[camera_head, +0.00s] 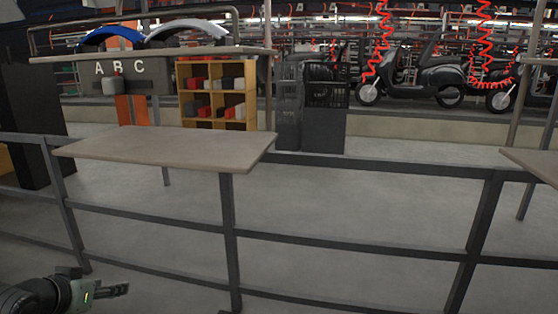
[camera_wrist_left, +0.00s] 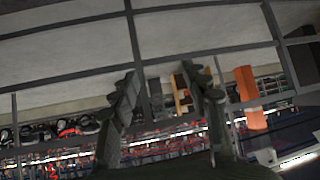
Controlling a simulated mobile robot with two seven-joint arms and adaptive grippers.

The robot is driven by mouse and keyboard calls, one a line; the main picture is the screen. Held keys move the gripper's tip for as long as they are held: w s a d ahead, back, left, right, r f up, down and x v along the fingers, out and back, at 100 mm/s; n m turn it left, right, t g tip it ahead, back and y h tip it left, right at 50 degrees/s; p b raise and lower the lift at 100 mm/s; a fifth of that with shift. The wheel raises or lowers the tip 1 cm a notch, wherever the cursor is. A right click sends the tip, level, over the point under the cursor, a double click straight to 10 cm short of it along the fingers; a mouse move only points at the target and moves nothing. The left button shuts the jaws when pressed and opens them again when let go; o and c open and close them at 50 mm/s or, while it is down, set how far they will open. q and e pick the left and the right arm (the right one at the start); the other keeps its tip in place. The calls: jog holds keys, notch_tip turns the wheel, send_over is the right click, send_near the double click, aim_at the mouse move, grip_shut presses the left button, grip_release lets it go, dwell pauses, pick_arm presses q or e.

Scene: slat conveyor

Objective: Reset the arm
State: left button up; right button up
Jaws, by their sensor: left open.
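My left gripper (camera_head: 112,291) shows at the bottom left of the head view, low in front of the dark rail frame and apart from it. Its fingers point to the right. In the left wrist view the gripper (camera_wrist_left: 160,74) has its two dark fingers spread apart, with nothing between them. That view is tilted, with the scene upside down. My right gripper is in neither view.
A bare wooden shelf board (camera_head: 165,147) is fixed on the dark metal railing (camera_head: 350,246). Another board (camera_head: 535,163) is at the right edge. Behind stand a cubby shelf (camera_head: 216,92), dark crates (camera_head: 311,108) and scooters (camera_head: 430,75). The floor between is clear.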

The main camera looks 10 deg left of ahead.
pick_arm(q)
jog(key=s+d+f+m+g, duration=0.1)
jog(key=s+d+f+g, duration=0.1)
jog(key=s+d+f, duration=0.3)
jog(key=s+d+f+m+g, duration=0.1)
jog(key=s+d+f, duration=0.5)
jog(key=f, duration=0.8)
jog(key=s+d+f+g, duration=0.3)
jog(key=s+d+f, duration=0.2)
jog(key=s+f, duration=0.3)
notch_tip(320, 180, down, 2)
jog(key=shift+d+m+g, duration=0.25)
jog(key=shift+m+g, duration=0.15)
dwell(0.5)
